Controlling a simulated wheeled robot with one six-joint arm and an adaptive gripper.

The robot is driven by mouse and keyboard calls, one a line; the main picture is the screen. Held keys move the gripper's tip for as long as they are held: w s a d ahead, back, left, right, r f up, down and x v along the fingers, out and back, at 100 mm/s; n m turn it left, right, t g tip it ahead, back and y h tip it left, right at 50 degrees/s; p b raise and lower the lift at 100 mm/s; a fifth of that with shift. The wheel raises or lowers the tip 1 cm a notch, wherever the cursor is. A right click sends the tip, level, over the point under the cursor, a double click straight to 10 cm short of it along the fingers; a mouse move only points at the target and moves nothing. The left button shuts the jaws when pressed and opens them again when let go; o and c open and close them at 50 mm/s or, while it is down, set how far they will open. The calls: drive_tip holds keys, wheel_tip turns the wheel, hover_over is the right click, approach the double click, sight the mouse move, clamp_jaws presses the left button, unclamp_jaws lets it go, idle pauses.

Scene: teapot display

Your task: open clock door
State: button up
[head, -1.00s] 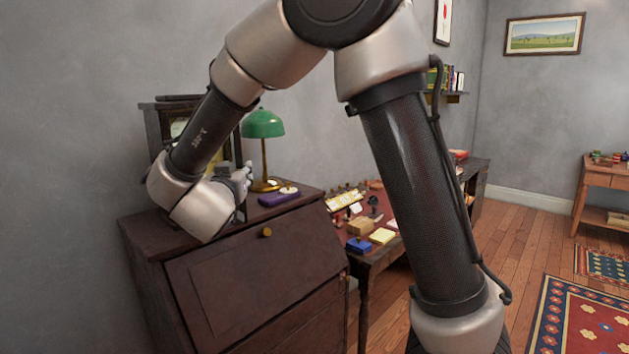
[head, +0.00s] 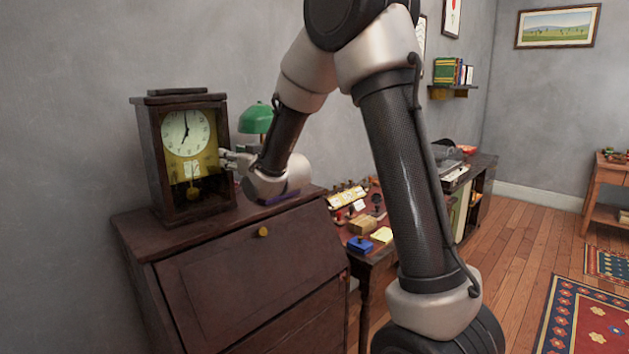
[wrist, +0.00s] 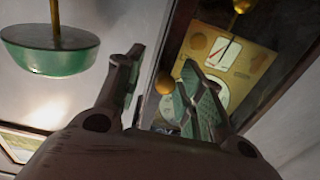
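The clock (head: 154,155) is a dark wooden case on top of the desk, with a pale dial (head: 185,132) and a brass pendulum behind its front. Its door looks shut. In the wrist view, a round brass knob (wrist: 165,83) shows on the clock's dark door frame (wrist: 159,50). My gripper (head: 224,158) is at the clock's right front edge. In the wrist view, my gripper (wrist: 164,68) has its fingers apart, with the knob appearing between them. I cannot tell whether either finger touches it.
The dark slant-front desk (head: 250,285) stands below the clock. A green lamp (head: 256,119) stands close behind my gripper and also shows in the wrist view (wrist: 48,50). A side table (head: 365,262) with small items stands to the right.

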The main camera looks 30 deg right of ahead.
drive_tip(key=s+d+m+g+h, duration=0.1)
drive_tip(key=s+d, duration=0.3)
drive_tip(key=s, duration=0.4)
drive_tip(key=s+d+f+g+h, duration=0.1)
drive_tip(key=s+d+g+h, duration=0.1)
drive_tip(key=s+d, duration=0.3)
drive_tip(key=s+d+f+m+g+h, duration=0.1)
drive_tip(key=s+d+g, duration=0.3)
drive_tip(key=s, duration=0.7)
drive_tip(key=shift+d+f+m+h, duration=0.2)
drive_tip(key=shift+d+m+h, duration=0.1)
drive_tip(key=shift+h, duration=0.2)
